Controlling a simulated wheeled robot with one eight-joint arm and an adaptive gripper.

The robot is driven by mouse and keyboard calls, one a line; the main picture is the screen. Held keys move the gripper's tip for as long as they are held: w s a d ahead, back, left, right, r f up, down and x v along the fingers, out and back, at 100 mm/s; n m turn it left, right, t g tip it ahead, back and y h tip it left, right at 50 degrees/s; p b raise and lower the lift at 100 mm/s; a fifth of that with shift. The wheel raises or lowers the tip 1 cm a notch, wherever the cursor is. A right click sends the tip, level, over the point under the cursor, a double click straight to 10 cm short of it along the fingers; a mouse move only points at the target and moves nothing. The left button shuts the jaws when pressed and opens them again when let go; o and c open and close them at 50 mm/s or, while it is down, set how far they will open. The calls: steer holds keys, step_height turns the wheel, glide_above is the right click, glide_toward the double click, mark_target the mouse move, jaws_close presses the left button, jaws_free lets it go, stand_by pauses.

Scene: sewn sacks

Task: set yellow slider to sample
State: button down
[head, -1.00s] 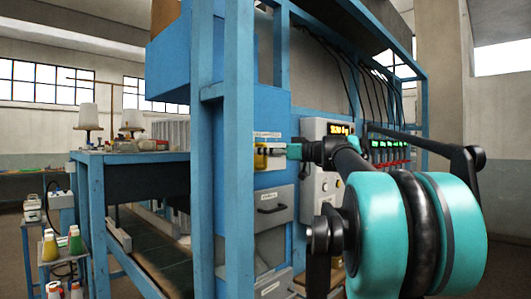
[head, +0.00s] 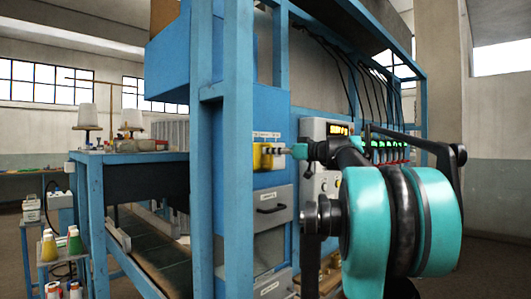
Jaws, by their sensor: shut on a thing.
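The yellow slider (head: 266,161) sits on the blue front panel of the machine, below a small white label strip whose text is too small to read. My gripper (head: 272,151) reaches in from the right with its fingertips at the slider. It is shut on the slider; the fingers are small and partly merge with it in the head view. The slider's marked positions cannot be read.
A grey drawer with a black handle (head: 271,209) is just below the slider. A control box with a lit display (head: 338,129) stands to the right, partly behind my arm. A blue upright post (head: 238,150) stands close on the left.

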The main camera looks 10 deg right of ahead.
steer(key=shift+w+d, duration=0.8)
steer(key=shift+d, duration=0.3)
steer(key=c, duration=1.5)
jaws_free()
steer(key=shift+c, duration=0.2)
steer(key=v, duration=1.2)
